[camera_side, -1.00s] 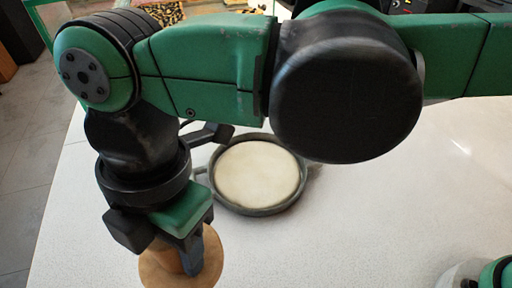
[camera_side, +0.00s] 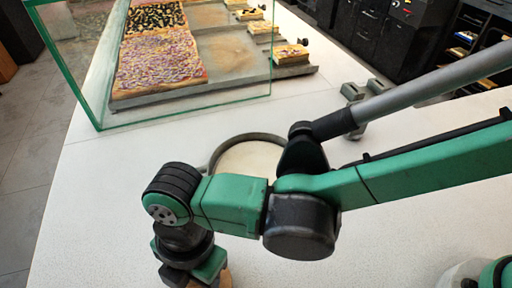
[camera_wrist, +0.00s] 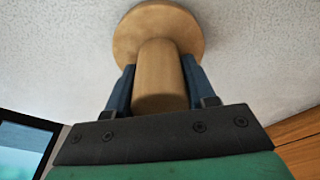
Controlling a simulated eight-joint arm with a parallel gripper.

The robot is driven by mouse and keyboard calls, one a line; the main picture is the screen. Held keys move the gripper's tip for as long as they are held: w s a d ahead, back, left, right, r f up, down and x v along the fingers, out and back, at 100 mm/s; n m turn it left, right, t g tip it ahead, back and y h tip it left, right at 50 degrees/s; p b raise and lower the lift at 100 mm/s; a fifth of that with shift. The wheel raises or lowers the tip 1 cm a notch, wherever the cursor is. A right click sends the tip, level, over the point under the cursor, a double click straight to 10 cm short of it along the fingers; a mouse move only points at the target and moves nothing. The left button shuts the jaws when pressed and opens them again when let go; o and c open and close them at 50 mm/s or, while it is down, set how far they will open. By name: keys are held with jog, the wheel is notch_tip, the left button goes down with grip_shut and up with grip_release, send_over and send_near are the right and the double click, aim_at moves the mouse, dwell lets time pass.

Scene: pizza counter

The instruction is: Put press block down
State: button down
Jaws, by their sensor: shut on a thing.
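The press block is wooden, with a round disc base and a cylindrical handle. In the wrist view the press block (camera_wrist: 158,30) has its disc toward the white counter, and I cannot tell whether it touches. My gripper (camera_wrist: 155,78) is shut on the handle, one dark finger on each side. In the side view my gripper (camera_side: 200,276) is at the bottom edge, fingertips cut off. Only a sliver of the press block (camera_side: 226,279) shows there, the rest hidden or out of frame.
A round pan (camera_side: 222,147) with pale dough (camera_side: 245,160) stands behind my arm, partly hidden by it. A glass case (camera_side: 98,122) with pizza (camera_side: 160,60) is at the back left. The white counter (camera_side: 100,200) is clear to the left of my gripper.

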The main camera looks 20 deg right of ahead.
jog(key=shift+f, duration=0.15)
jog(key=shift+c, duration=1.4)
grip_release()
jog(key=r, duration=0.4)
jog(key=w+d+r, duration=0.1)
jog(key=r, duration=0.6)
jog(key=shift+w+d+r, duration=0.15)
jog(key=shift+r, duration=0.2)
jog(key=w+d+r+m+t+y, duration=0.1)
jog(key=w+d+m+t, duration=0.1)
jog(key=w+d+m, duration=0.35)
jog(key=w+d+r+m+t, duration=0.1)
jog(key=w+d+r+m, duration=0.15)
jog(key=d+m, duration=0.55)
jog(key=d+f+m+t+h, duration=0.1)
jog(key=d+f+m+t, duration=0.1)
jog(key=d+m, duration=0.4)
jog(key=s+d+f+m+t+h, duration=0.1)
jog(key=d+m, duration=0.6)
jog(key=d, duration=0.8)
jog(key=shift+s+d+f+t, duration=0.25)
jog(key=shift+f+t, duration=0.35)
jog(key=shift+t, duration=0.6)
